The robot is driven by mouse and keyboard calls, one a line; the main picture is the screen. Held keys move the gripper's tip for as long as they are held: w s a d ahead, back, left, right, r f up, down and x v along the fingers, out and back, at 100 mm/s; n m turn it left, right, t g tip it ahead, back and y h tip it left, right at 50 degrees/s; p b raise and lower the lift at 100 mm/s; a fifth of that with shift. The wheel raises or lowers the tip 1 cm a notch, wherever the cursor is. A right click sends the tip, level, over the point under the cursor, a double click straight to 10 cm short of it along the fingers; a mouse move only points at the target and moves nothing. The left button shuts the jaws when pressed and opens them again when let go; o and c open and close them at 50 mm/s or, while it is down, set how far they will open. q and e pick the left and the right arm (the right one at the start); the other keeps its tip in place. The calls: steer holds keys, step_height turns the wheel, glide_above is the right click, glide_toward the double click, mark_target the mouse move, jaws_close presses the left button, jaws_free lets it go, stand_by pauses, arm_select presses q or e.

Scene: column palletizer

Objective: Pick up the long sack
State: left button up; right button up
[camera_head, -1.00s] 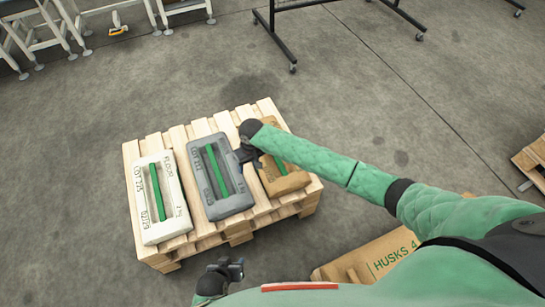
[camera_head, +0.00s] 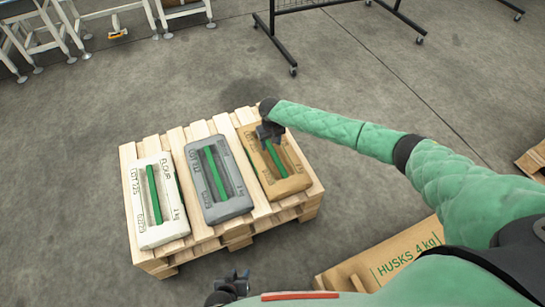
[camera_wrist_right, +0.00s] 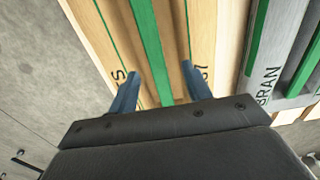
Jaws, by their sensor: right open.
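Three sacks with green handle bars lie side by side on a wooden pallet (camera_head: 228,123): a white flour sack (camera_head: 176,216), a grey sack (camera_head: 232,207) and a tan sack (camera_head: 291,186). A tan package marked HUSKS 4 kg (camera_head: 372,262) lies at the lower right, partly hidden by my arm. I cannot tell for sure which is the long sack. My right gripper (camera_head: 270,133) is over the far end of the tan sack. In the right wrist view its open fingers (camera_wrist_right: 160,76) are on either side of the green bar (camera_wrist_right: 148,40). My left gripper (camera_head: 238,276) is low, in front of the pallet.
The grey sack, marked BRAN (camera_wrist_right: 259,85), is close beside the tan one in the wrist view. A black wheeled rack (camera_head: 290,40) and white frames (camera_head: 90,20) stand at the back. Another pallet (camera_head: 536,160) is at the right edge. The floor between is clear.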

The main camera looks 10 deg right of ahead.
mark_target(272, 151)
steer(key=f, duration=0.4)
steer(key=shift+d+f, duration=0.3)
steer(key=shift+f, duration=0.1)
jaws_close()
stand_by(0.4)
stand_by(0.6)
steer(key=shift+w+r, duration=0.15)
